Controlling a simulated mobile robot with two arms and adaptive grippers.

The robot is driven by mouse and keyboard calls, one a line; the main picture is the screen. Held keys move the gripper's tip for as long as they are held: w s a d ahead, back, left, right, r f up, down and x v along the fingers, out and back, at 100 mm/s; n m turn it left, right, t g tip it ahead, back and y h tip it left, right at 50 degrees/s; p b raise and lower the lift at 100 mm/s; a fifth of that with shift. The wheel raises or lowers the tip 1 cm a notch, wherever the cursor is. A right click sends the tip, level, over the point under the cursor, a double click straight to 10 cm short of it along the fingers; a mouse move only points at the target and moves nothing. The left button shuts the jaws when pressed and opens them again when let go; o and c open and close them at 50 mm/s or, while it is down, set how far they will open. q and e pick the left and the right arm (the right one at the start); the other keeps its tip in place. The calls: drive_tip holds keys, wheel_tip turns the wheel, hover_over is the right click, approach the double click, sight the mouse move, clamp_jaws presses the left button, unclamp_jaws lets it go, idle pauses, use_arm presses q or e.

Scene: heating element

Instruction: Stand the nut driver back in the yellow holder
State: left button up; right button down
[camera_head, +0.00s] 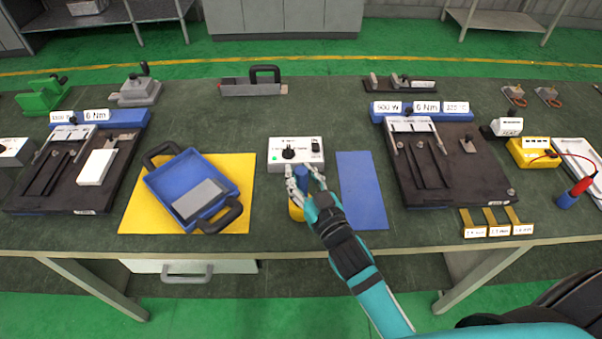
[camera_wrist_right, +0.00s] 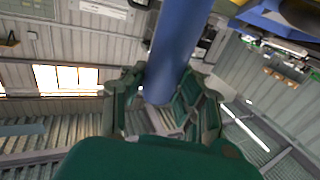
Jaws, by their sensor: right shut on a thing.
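My right gripper (camera_head: 305,174) is shut on the blue nut driver (camera_head: 302,182), near the middle of the table. In the right wrist view the nut driver (camera_wrist_right: 178,50) is a thick blue cylinder between the two green fingers (camera_wrist_right: 165,100). The yellow holder (camera_head: 296,212) shows as a small piece just below the gripper, in front of the control box. The gripper and arm hide much of the holder. I cannot tell whether the driver is in the holder or above it. My left gripper is not in view.
A white control box (camera_head: 296,153) stands right behind the gripper. A blue tray (camera_head: 190,190) lies on a yellow mat (camera_head: 240,215) to the left. A bare blue mat (camera_head: 361,190) lies to the right. A dark fixture (camera_head: 450,165) stands farther right.

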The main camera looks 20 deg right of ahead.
drive_tip(key=c, duration=1)
unclamp_jaws()
drive_tip(key=shift+o, duration=0.3)
drive_tip(key=shift+f, duration=0.15)
drive_tip(key=shift+s, duration=0.2)
drive_tip(key=s+d, duration=0.1)
drive_tip(key=s, duration=1)
drive_tip(key=shift+s+d+r, duration=0.2)
drive_tip(key=shift+s+d, duration=0.05)
drive_tip(key=shift+s, duration=0.05)
